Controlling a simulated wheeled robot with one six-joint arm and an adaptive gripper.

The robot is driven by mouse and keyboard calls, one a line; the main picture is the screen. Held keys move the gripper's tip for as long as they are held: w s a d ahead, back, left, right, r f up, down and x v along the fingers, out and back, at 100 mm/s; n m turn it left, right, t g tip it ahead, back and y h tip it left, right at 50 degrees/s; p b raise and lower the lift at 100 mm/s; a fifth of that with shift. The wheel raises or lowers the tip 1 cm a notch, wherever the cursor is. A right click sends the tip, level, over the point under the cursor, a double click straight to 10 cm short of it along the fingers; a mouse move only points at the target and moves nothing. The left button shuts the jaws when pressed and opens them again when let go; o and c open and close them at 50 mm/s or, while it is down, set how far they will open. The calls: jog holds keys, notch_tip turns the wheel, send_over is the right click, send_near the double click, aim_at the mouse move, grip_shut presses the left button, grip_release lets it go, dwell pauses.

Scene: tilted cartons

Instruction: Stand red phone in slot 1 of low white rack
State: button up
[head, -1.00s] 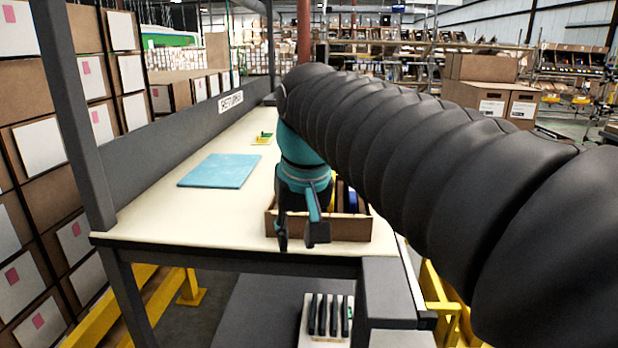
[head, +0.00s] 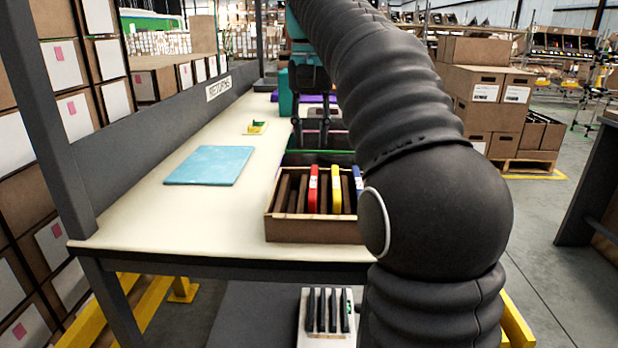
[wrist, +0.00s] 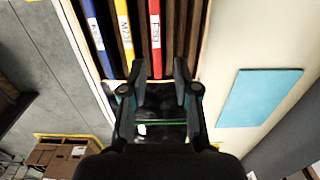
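The red phone (head: 313,188) stands on edge in a brown divided carton (head: 318,230) on the bench. It also shows at the top of the wrist view (wrist: 155,28). The low white rack (head: 312,336), with several dark upright dividers, sits lower down in front of the bench; my arm partly covers its right side. Slot numbers on it are not legible. My gripper (head: 310,138) is beyond the carton, pointing down. In the wrist view, its fingers (wrist: 160,70) are apart and empty, near the carton's edge and not touching the phone.
A yellow phone (head: 336,188) and a blue phone (head: 358,180) stand right of the red one. A dark green-rimmed bin (head: 300,158) is behind the carton. A light-blue mat (head: 210,165) lies left on the otherwise mostly clear benchtop (head: 170,222).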

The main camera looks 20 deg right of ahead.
aim_at(313, 178)
jog(key=f+b, duration=0.3)
jog(key=f, duration=0.6)
jog(key=shift+d, duration=0.2)
grip_shut()
notch_tip(313, 178, up, 3)
jog(key=p, duration=0.3)
jog(key=shift+r+p, duration=0.15)
jog(key=shift+p, duration=0.15)
jog(key=shift+r+b, duration=0.3)
jog(key=shift+r, duration=2.15)
jog(key=shift+s+a, duration=0.1)
